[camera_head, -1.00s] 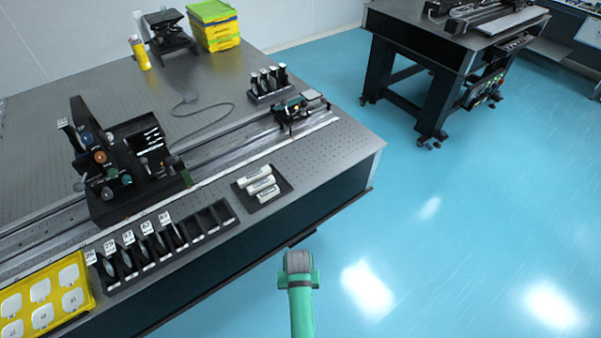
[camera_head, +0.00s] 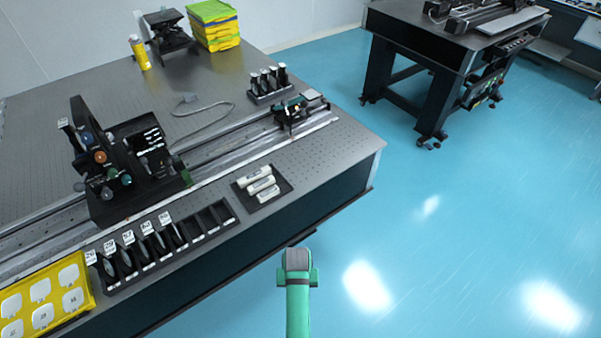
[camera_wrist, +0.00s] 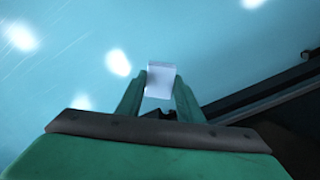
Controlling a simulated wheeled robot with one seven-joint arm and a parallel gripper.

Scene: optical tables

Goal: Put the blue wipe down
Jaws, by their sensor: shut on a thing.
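My gripper (camera_wrist: 160,88) shows in the wrist view with its two green fingers shut on a small pale, bluish-white piece (camera_wrist: 161,79). The piece is flat-faced and sticks out past the fingertips, over the blue floor. It is the only thing in view that could be the blue wipe; its pale colour leaves this unsure.
The optical table (camera_head: 310,165) carries a rack of labelled optics (camera_head: 160,240), a tray with white cylinders (camera_head: 262,188), a rail and a yellow tray (camera_head: 85,285). A yellow-green stack (camera_head: 214,25) and yellow bottle (camera_head: 139,52) stand at the back. Bare tabletop lies mid-table. A second table (camera_head: 450,45) stands right.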

